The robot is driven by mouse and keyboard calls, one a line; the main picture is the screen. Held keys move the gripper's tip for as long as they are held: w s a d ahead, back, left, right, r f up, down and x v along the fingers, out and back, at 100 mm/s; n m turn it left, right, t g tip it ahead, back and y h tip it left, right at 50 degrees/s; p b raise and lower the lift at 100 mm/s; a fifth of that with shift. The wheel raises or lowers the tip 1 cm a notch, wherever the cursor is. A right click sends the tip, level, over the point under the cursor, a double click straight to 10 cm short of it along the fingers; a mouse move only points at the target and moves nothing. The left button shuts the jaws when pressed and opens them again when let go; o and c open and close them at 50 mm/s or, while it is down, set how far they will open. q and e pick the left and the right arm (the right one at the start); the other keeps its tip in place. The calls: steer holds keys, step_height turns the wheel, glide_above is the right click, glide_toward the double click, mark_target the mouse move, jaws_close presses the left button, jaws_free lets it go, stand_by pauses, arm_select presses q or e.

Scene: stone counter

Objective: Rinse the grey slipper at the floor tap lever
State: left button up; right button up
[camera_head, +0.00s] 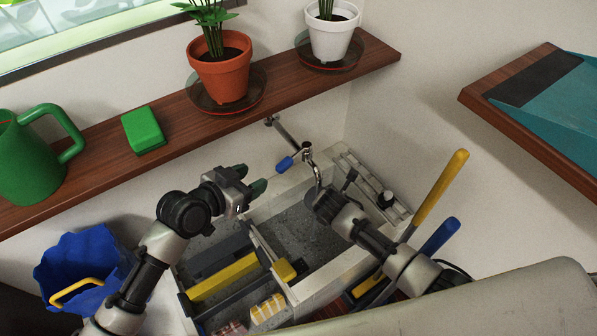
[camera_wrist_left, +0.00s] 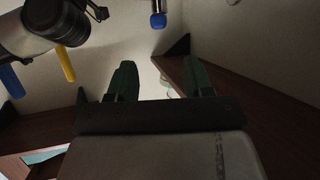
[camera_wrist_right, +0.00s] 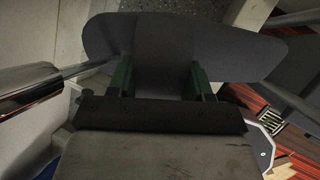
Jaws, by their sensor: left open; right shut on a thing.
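The tap (camera_head: 311,165) has a blue lever (camera_head: 286,163) and a curved metal spout over the stone basin (camera_head: 304,224). The blue lever also shows at the top of the left wrist view (camera_wrist_left: 158,20). My left gripper (camera_head: 249,180) is open and empty, a little left of and below the lever in the head view, apart from it. My right gripper (camera_wrist_right: 160,78) is shut on the grey slipper (camera_wrist_right: 163,45), which lies crosswise between its fingers. In the head view my right wrist hides most of the slipper, near the spout.
A wooden shelf (camera_head: 178,121) above the basin holds a green watering can (camera_head: 22,165), a green sponge (camera_head: 143,130) and potted plants (camera_head: 221,76). A blue bucket (camera_head: 88,262) stands at left. Yellow (camera_head: 440,192) and blue (camera_head: 439,238) handles rise at right.

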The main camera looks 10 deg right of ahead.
mark_target(283, 163)
arm_select(q)
steer(key=x, duration=1.2)
steer(key=shift+s+f, duration=0.1)
jaws_close()
